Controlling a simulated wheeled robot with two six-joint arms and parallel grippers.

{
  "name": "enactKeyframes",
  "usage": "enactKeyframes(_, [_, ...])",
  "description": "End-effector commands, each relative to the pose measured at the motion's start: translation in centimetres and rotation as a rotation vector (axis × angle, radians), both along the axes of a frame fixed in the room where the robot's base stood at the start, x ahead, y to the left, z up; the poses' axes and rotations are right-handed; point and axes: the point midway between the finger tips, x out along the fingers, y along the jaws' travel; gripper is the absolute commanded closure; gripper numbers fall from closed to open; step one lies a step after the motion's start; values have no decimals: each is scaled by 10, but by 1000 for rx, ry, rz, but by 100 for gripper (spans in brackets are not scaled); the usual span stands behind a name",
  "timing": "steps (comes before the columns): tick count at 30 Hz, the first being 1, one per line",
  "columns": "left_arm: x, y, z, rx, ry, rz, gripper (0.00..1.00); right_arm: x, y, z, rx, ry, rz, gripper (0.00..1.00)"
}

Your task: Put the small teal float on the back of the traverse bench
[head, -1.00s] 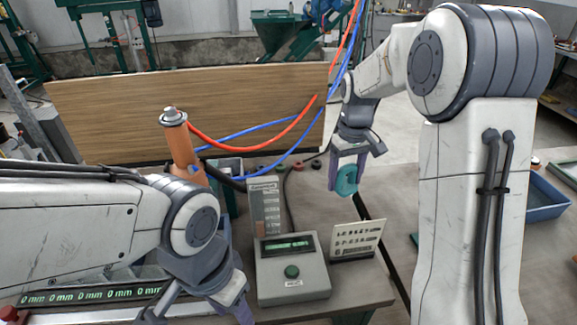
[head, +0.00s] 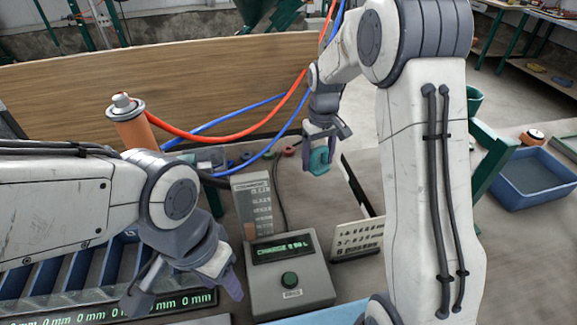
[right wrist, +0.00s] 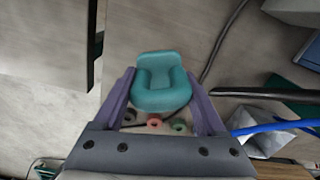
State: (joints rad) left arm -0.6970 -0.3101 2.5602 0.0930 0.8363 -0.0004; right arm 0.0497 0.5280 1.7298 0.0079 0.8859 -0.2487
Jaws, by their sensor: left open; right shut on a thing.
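The small teal float (head: 319,161) is a rounded, U-shaped piece. My right gripper (head: 320,145) is shut on it and holds it over the rear part of the grey bench (head: 308,205), clear of the control box. In the right wrist view the float (right wrist: 162,85) sits between the two purple fingers. I cannot tell its exact height above the bench. My left gripper (head: 187,290) is open and empty at the front left, beside the control box.
A grey control box (head: 290,275), a label stand (head: 252,205) and a white printed card (head: 357,238) stand on the bench. Several small rings (head: 289,151) lie at the back. Red and blue hoses hang nearby. A blue tray (head: 530,180) is at the right.

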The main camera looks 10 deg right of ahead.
Motion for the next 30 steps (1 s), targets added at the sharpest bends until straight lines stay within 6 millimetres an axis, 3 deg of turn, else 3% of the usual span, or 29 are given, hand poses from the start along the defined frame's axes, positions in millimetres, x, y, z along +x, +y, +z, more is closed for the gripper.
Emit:
enactKeyframes(6, [0, 0, 18, 0, 0, 0, 50, 45, 27, -28, 0, 2, 3, 87])
enactKeyframes(12, [0, 0, 26, 0, 0, 0, 50, 71, 43, -47, 0, 0, 2, 87])
enactKeyframes(17, [0, 0, 29, 0, 0, 0, 50, 77, 46, -55, 0, 1, 0, 87])
enactKeyframes(24, [0, 0, 40, 0, 0, 0, 50, 76, 46, -88, 0, 2, 0, 87])
enactKeyframes(30, [0, 0, 39, 0, 0, 0, 50, 77, 46, -92, 0, -2, 1, 87])
